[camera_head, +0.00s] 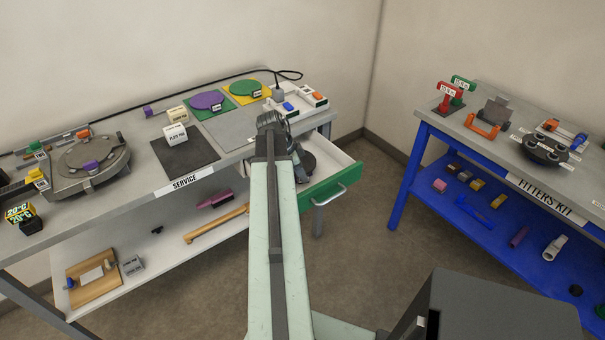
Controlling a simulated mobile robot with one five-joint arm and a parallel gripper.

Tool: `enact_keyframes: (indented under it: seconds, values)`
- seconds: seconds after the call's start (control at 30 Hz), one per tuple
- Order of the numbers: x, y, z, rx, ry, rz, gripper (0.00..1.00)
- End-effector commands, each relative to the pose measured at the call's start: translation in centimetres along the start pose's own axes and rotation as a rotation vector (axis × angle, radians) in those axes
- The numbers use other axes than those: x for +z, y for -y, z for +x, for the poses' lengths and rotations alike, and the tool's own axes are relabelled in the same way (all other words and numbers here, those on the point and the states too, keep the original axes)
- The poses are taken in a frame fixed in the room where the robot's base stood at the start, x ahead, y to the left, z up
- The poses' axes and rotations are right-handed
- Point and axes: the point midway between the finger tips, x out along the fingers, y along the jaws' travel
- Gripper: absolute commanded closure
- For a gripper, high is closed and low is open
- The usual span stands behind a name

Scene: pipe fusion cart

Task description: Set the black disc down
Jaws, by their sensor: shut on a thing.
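My arm reaches forward to the service bench, and my gripper (299,174) is over the open drawer at the bench's right end. The gripper is shut on the black disc (308,161), a dark round shape partly hidden behind the gripper and arm. The drawer (336,163) has white inner walls and a green front with a grey handle. I cannot tell whether the disc touches the drawer floor. A purple disc (206,100) lies on a green mat, and a green disc (245,88) lies on a yellow mat (262,94). A black mat (175,160) has no disc on it.
The service bench (130,191) also holds a round grey fixture (93,163), cream blocks (175,134) and a white tray (314,104). A bare grey mat (226,131) lies left of my arm. A blue fitters' kit bench (470,147) stands right, across open floor (360,215).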

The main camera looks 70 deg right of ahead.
Motion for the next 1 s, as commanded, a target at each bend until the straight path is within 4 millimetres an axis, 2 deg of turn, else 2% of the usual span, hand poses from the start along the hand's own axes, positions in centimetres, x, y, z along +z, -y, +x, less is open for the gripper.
enact_keyframes:
  seconds: [0.3,0.33,0.4,0.77,0.87,1.0]
  values:
    - [0.2,0.0,0.6,0.000,0.000,0.001,1.00]
    - [0.2,0.0,0.6,0.000,0.000,0.001,0.78]
    - [0.2,0.0,0.6,0.000,0.000,0.001,0.65]
    - [0.1,0.0,0.4,0.000,0.000,0.001,0.65]
    - [-0.3,0.0,-0.4,0.000,0.000,0.001,0.65]
    - [-0.6,0.0,-2.7,0.000,0.000,0.000,0.65]
